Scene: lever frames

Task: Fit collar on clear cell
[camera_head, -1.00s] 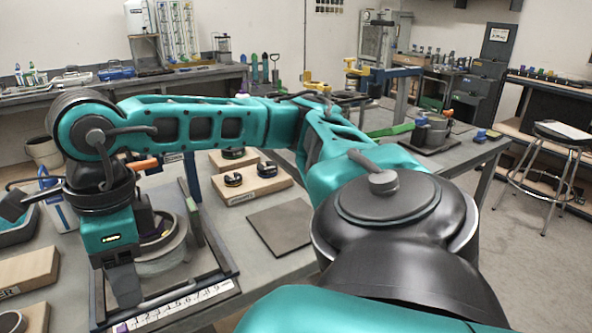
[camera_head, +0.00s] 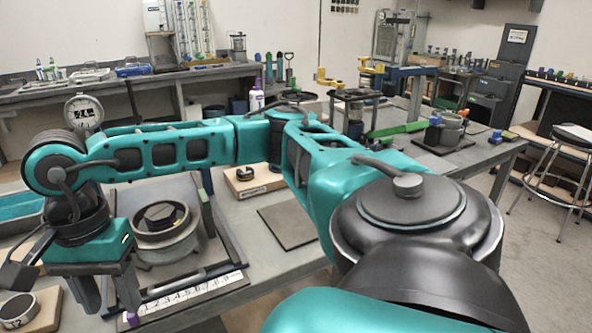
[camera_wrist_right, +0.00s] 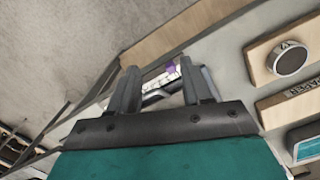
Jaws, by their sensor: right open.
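My right gripper (camera_head: 107,288) is open and empty, pointing down left of the tray with the ruled strip. Its two fingers (camera_wrist_right: 160,88) show apart in the right wrist view, with nothing between them. A wide grey ring-shaped housing (camera_head: 165,243) stands in the tray, right of the gripper; a dark, purple-edged part shows inside it. A small dark-topped ring (camera_head: 18,307) sits on a wooden block at the lower left; a similar round piece shows in the right wrist view (camera_wrist_right: 289,60). I cannot tell which pieces are the collar and the clear cell. My left gripper is not in view.
The tray has a raised dark frame and a white ruled strip (camera_head: 193,291) along its front. A flat dark plate (camera_head: 288,225) lies right of the tray. A dial gauge (camera_head: 84,111) stands behind the arm.

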